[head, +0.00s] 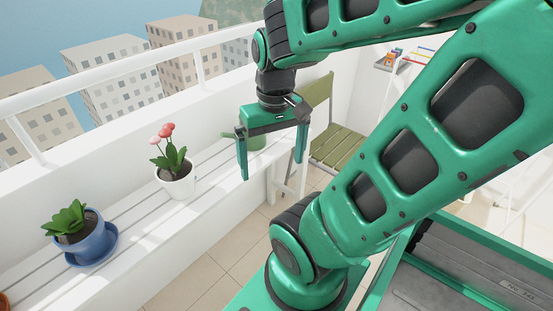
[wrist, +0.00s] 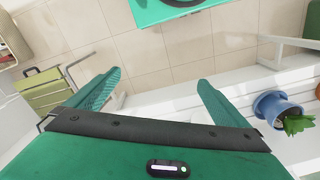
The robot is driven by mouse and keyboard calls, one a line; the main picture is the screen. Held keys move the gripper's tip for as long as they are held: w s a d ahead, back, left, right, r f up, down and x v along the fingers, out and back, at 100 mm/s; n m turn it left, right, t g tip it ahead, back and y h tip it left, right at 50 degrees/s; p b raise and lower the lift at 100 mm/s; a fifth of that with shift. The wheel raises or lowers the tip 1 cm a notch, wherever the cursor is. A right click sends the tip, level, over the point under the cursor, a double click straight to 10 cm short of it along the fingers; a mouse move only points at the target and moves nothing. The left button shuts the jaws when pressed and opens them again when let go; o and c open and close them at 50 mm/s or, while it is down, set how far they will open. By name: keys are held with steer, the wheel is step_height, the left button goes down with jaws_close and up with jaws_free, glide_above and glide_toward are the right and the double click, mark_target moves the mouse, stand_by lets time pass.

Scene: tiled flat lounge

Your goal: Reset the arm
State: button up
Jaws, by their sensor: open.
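My gripper (head: 272,158) hangs from my green arm in the middle of the head view, fingers pointing down and spread wide apart. It is open, with nothing between the fingers. It is in front of the white slatted bench, near a green watering can (head: 254,140) that its frame partly hides. In the wrist view my two green fingers (wrist: 152,98) reach over the tiled floor and the bench edge, with empty space between them.
A white pot with pink flowers (head: 177,183) and a blue pot with a leafy plant (head: 82,248) stand on the white bench (head: 135,226). A green folding chair (head: 338,145) is behind my gripper. A white railing (head: 110,68) runs behind the bench. Tiled floor (head: 215,275) is clear.

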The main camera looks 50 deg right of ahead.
steer(key=shift+s+d+r+m, duration=0.1)
steer(key=shift+s+r+m, duration=0.05)
steer(key=shift+s+m, duration=0.3)
steer(key=shift+s+d+r+m, duration=0.15)
steer(key=shift+s+m, duration=0.1)
steer(key=shift+s, duration=0.3)
steer(key=shift+w+f, duration=0.25)
steer(key=shift+w, duration=0.4)
stand_by(2.2)
